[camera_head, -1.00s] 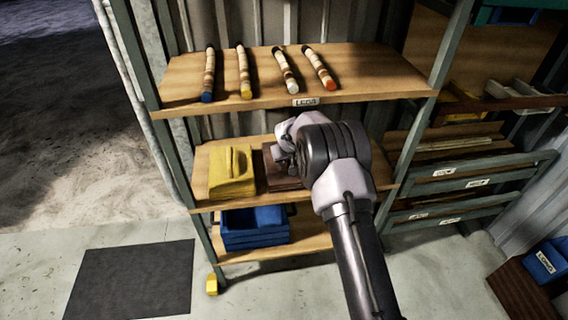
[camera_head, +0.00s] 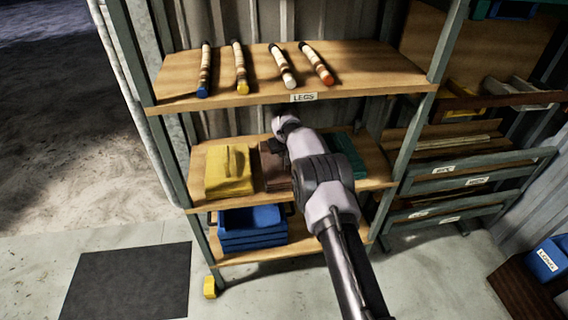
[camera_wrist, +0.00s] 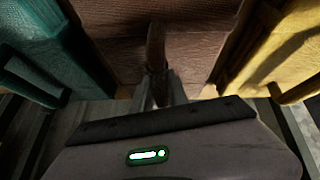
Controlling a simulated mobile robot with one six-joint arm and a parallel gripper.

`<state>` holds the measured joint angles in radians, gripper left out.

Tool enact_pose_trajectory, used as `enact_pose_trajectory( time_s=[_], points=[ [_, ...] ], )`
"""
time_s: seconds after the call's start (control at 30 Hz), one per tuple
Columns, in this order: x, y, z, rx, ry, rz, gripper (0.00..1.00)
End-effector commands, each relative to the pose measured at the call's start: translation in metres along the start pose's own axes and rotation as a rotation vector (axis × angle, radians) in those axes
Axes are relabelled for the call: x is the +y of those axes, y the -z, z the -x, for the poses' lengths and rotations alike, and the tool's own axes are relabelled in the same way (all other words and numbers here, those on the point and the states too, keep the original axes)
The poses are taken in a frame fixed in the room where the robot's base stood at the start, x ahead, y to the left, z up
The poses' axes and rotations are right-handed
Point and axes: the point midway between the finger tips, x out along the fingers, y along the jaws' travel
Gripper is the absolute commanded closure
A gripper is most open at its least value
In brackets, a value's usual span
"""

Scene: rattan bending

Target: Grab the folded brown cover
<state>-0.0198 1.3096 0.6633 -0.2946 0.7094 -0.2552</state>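The folded brown cover (camera_head: 273,165) lies on the middle shelf between a yellow folded cover (camera_head: 229,174) and a green one (camera_head: 347,152). My arm hides part of it in the head view. In the wrist view, the brown cover (camera_wrist: 190,45) fills the upper middle, with a narrow upright brown ridge or handle (camera_wrist: 156,50) on it. My gripper (camera_wrist: 160,85) has its two fingers close on either side of this ridge. I cannot tell whether they press on it. The cover rests on the shelf.
The yellow cover (camera_wrist: 285,50) and green cover (camera_wrist: 40,50) stand close on both sides in the wrist view. The upper shelf (camera_head: 390,75) with several legs hangs above. Shelf posts flank the rack.

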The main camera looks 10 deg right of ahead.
Motion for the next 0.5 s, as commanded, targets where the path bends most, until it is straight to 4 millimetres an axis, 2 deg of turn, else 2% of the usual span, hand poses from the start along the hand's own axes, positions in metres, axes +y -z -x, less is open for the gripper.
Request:
enact_pose_trajectory(
  time_s=[0.03, 0.07, 0.1, 0.5],
  points=[
    [0.0001, 0.0000, 0.0000, 0.000, 0.000, 0.000, 0.92],
    [0.0001, 0.0000, 0.0001, 0.000, 0.000, 0.000, 0.98],
    [0.0001, 0.0000, 0.0000, 0.000, 0.000, 0.000, 1.00],
    [-0.0001, -0.0001, 0.0000, 0.000, 0.000, 0.000, 1.00]
  ],
)
